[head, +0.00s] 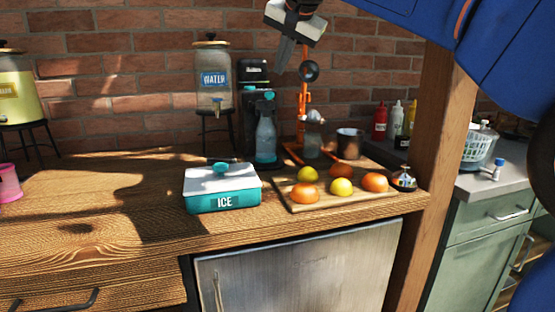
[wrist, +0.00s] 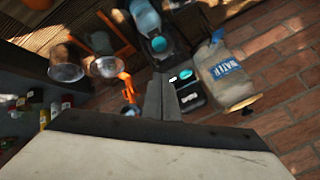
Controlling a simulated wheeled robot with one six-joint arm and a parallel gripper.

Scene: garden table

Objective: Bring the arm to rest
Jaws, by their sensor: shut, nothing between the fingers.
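My gripper (head: 280,68) hangs in the air near the top of the head view, fingers pointing down, in front of the brick wall. It is above the wooden counter (head: 120,221) and apart from everything on it. In the wrist view the fingers of my gripper (wrist: 163,78) lie together with nothing between them. My blue arm crosses the upper right of the head view and hides part of the scene there.
Below stand a teal ice box (head: 222,199), a water dispenser (head: 212,75), a black machine (head: 253,73), an orange press (head: 304,100) and a cutting board (head: 342,204) with several citrus fruits. A wooden post (head: 440,120) rises at the right. The counter's left middle is clear.

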